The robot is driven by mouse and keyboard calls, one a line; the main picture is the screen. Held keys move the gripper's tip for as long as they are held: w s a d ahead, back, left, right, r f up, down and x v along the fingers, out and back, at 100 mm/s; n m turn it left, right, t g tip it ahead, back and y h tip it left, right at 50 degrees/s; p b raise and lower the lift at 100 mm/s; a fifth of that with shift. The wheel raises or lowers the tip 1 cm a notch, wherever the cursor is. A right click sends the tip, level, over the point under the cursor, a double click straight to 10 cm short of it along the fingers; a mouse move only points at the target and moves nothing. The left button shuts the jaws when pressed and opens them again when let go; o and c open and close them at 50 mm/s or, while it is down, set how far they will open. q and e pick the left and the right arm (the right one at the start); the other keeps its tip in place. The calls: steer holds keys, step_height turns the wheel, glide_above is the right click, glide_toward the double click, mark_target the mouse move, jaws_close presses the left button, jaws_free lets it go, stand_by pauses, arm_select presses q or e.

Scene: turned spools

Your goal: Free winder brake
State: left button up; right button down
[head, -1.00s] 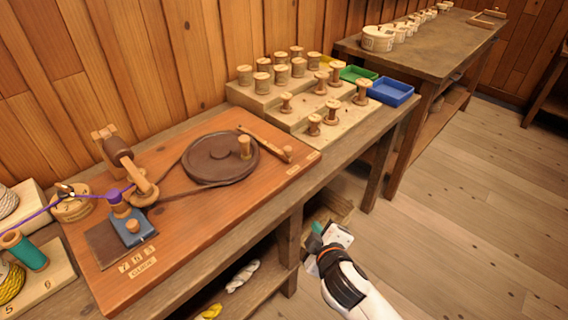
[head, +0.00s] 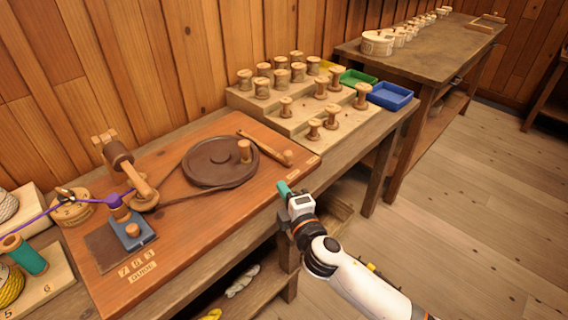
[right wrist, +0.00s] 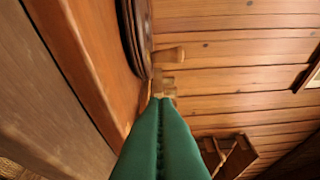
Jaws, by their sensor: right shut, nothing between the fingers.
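The winder is a reddish wooden board (head: 205,235) on the near bench. It carries a dark round wheel (head: 212,163) with an upright wooden peg handle (head: 245,150). A wooden lever (head: 263,146), which looks like the brake, lies on the board right of the wheel, with a short peg near its right end. I cannot tell whether it touches the wheel. My right gripper (head: 284,189) is shut and empty near the board's front right edge, apart from the lever. In the right wrist view its green fingers (right wrist: 160,104) are together, pointing toward the wheel (right wrist: 134,38). My left gripper is out of view.
A stepped wooden rack (head: 270,112) with several spools stands behind the board's right end. Green (head: 357,77) and blue (head: 390,95) trays sit beside it. At left, a purple thread runs to a small spool on a blue block (head: 132,232). Floor at right is clear.

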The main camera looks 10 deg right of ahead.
steer(key=w, duration=0.3)
steer(key=w+a, duration=0.1)
steer(key=w, duration=0.4)
steer(key=shift+w+a, duration=0.15)
steer(key=shift+w, duration=0.25)
steer(key=d, duration=0.2)
steer(key=shift+w+d+f, duration=0.2)
steer(key=shift+w+d, duration=0.1)
steer(key=shift+w, duration=0.05)
steer(key=shift+w+d, duration=0.15)
steer(key=shift+d, duration=0.4)
